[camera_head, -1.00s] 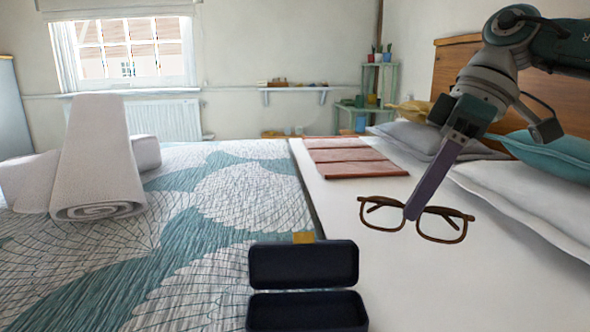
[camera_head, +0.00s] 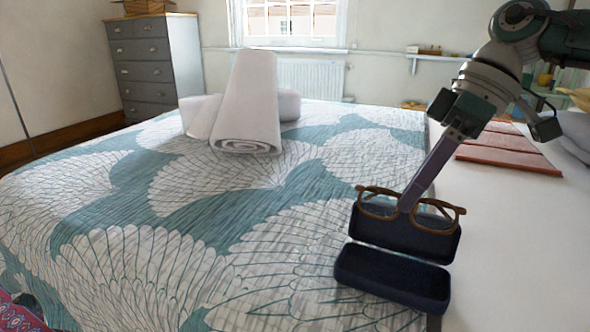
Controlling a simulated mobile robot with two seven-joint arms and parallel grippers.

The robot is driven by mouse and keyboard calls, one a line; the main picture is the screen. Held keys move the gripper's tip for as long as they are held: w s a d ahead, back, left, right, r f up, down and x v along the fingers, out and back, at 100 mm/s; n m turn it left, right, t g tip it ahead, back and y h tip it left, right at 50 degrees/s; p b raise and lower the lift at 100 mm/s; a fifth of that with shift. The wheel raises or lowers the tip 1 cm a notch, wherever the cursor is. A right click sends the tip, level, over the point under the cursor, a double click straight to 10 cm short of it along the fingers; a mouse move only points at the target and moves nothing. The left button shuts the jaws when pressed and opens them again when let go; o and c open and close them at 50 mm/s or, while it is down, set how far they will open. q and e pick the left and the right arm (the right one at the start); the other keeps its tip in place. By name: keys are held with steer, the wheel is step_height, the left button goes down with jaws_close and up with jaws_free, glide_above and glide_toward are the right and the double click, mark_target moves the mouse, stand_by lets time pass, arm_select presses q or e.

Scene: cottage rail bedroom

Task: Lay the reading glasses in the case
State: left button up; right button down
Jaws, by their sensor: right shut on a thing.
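The brown-framed reading glasses (camera_head: 444,205) are held at the bridge by my right gripper (camera_head: 406,206), which is shut on them. The glasses hang in the air and overlap the upright lid of the case in the picture. The dark blue case (camera_head: 392,277) lies open on the bed, its lid standing up behind the base. The base looks empty. My right arm comes in from the upper right. My left gripper is not in view.
A reddish-brown folded item (camera_head: 508,152) lies on the white sheet at right. A grey drawer chest (camera_head: 152,68) stands at the back left. The bedspread left of the case is clear.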

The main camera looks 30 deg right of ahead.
steer(key=shift+r+p, duration=0.2)
steer(key=shift+p, duration=0.7)
steer(key=shift+f+b, duration=0.55)
steer(key=shift+f, duration=0.2)
steer(key=shift+f+b, duration=1.45)
steer(key=shift+f, duration=1.9)
steer(key=shift+p, duration=0.5)
